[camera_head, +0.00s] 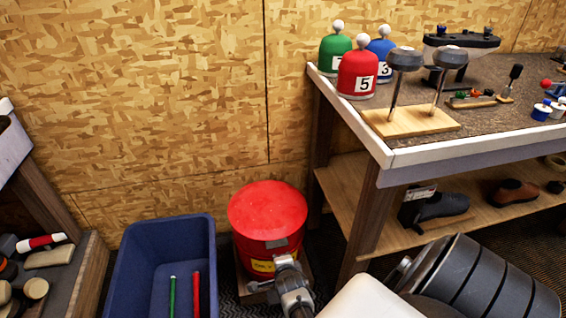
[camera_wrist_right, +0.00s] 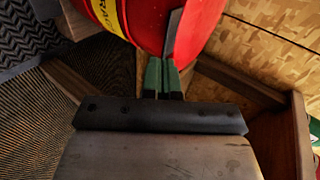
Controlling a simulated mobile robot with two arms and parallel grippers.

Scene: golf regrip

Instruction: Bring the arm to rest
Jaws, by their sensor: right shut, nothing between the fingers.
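My right arm (camera_head: 475,280) reaches in from the lower right in the head view, in front of the red can. My right gripper (camera_wrist_right: 163,78) shows in the right wrist view, with its green fingers together and nothing between them. Its fingertips are close to the side of the red can (camera_head: 266,215), which also fills the top of the wrist view (camera_wrist_right: 140,22). I cannot tell whether they touch it. The can's lid lies flat and looks closed. A grey plate (camera_wrist_right: 174,36) stands out from the can beside the fingertips. My left gripper is not in view.
A blue bin (camera_head: 135,270) with a green grip (camera_head: 172,296) and a red grip (camera_head: 196,294) stands left of the can. A workbench (camera_head: 430,150) with a lower shelf (camera_head: 345,190) is on the right. A wooden wall (camera_head: 150,100) is behind.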

